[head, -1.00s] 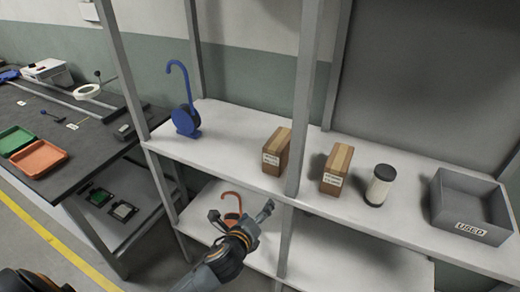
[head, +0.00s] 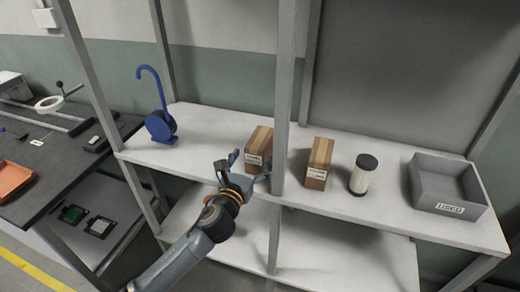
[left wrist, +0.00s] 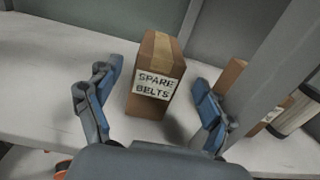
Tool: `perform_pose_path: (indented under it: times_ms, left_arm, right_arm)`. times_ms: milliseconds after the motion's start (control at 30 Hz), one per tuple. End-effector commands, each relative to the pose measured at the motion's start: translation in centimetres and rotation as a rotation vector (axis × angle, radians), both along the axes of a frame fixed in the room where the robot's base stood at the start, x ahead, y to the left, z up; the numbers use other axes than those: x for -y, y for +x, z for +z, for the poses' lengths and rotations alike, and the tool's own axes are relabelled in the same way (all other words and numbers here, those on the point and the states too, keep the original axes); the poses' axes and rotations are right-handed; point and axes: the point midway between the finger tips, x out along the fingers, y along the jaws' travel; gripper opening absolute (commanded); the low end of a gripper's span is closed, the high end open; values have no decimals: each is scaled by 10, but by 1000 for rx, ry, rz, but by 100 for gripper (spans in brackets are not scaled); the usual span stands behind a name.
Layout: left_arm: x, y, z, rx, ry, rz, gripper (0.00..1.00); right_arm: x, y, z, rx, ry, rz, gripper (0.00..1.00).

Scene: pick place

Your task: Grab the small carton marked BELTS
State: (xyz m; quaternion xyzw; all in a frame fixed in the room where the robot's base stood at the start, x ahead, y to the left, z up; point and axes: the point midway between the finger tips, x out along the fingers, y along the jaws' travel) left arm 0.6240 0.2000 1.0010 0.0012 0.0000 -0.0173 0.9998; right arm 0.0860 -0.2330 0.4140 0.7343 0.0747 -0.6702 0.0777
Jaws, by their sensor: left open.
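The small brown carton with the label SPARE BELTS (left wrist: 155,78) stands upright on the upper shelf. In the head view the same carton (head: 259,147) is left of the middle post. My left gripper (head: 246,168) is open, in front of the carton. In the left wrist view the two blue-grey fingers (left wrist: 158,112) are spread to the left and right of the carton, nearer the camera, and hold nothing. A second carton (head: 319,163) stands right of the post; its label is too small to read. My right gripper is out of view.
The grey post (head: 283,110) rises just right of the carton and the gripper. A blue hook-topped item (head: 160,122) stands at left on the shelf. A dark-capped cylinder (head: 361,176) and a grey USED bin (head: 447,190) stand to the right.

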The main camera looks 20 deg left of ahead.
Motion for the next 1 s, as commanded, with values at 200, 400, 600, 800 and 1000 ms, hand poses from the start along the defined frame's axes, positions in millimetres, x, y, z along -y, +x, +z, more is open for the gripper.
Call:
perform_pose_path:
  times_ms: [200,400,600,800,1000]
  left_arm:
    - [1,26,1,1,-2,0,81]
    - [0,42,5,1,-3,2,81]
    - [0,69,7,0,-5,2,81]
    - [1,80,6,-1,-3,0,81]
    - [1,80,6,-1,-2,0,79]
  right_arm:
    - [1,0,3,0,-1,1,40]
    - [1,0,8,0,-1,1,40]
    - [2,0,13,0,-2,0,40]
    - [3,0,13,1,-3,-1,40]
    - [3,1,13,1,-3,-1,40]
